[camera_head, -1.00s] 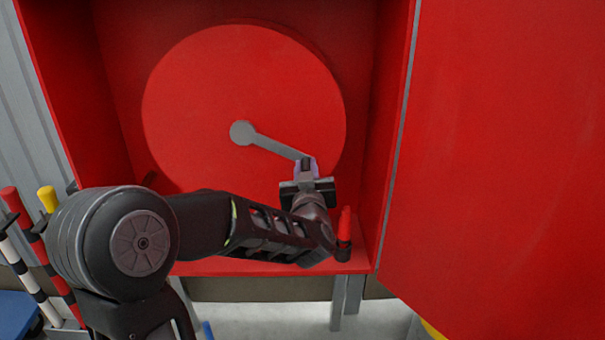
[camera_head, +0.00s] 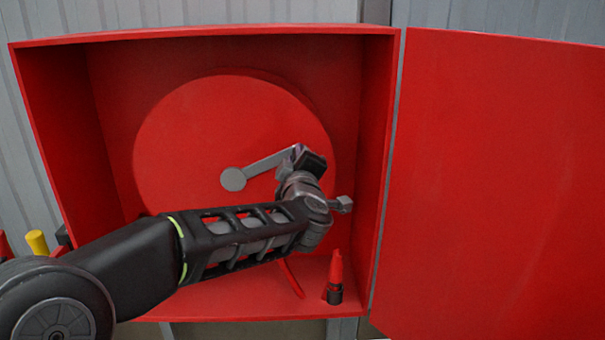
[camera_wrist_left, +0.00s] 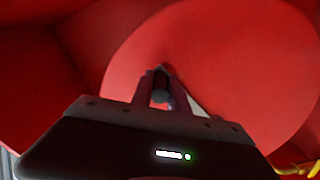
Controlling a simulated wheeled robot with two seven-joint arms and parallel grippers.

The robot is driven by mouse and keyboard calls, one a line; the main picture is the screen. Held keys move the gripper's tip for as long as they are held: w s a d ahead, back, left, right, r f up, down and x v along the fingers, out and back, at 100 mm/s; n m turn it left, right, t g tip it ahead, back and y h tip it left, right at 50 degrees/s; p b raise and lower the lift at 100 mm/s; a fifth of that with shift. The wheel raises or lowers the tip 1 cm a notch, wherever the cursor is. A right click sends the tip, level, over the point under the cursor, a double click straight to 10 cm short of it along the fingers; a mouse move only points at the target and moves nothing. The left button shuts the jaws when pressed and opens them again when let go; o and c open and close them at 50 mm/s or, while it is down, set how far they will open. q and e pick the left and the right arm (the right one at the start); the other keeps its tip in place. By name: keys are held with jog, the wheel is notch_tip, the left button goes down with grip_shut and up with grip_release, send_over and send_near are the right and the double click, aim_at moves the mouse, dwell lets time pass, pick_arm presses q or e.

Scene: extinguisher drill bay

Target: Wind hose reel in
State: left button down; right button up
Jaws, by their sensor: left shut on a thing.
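The hose reel (camera_head: 215,120) is a large red disc inside an open red cabinet (camera_head: 215,36). A grey crank (camera_head: 262,165) runs from its hub up and right to my left gripper (camera_head: 298,152). My left gripper is shut on the crank's handle, at the crank's outer end; the handle is mostly hidden by the gripper. In the left wrist view the fingers (camera_wrist_left: 161,90) close around a dark, round-ended handle in front of the red disc. A red nozzle with a black base (camera_head: 335,278) stands on the cabinet floor at the right. My right gripper is not in view.
The cabinet door (camera_head: 490,180) stands open to the right. A thin red hose piece (camera_head: 291,278) slants down to the cabinet floor behind my arm. A yellow-topped post (camera_head: 37,242) stands outside at lower left. The cabinet's side walls flank my arm.

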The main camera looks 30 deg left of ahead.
aim_at(286, 135)
pick_arm(q)
jog(key=shift+s+a+r+n, duration=0.25)
jog(key=shift+a+r+n, duration=0.05)
jog(key=shift+r+n, duration=0.3)
jog(key=shift+s+a+r+n, duration=0.2)
jog(key=shift+a+r+n, duration=0.1)
jog(key=shift+r+n, duration=0.25)
jog(key=shift+s+a+r+n, duration=0.3)
jog(key=shift+r+n, duration=0.15)
jog(key=shift+r, duration=0.25)
jog(key=c, duration=1.3)
grip_release()
jog(key=v, duration=0.7)
jog(key=shift+s+d, duration=0.25)
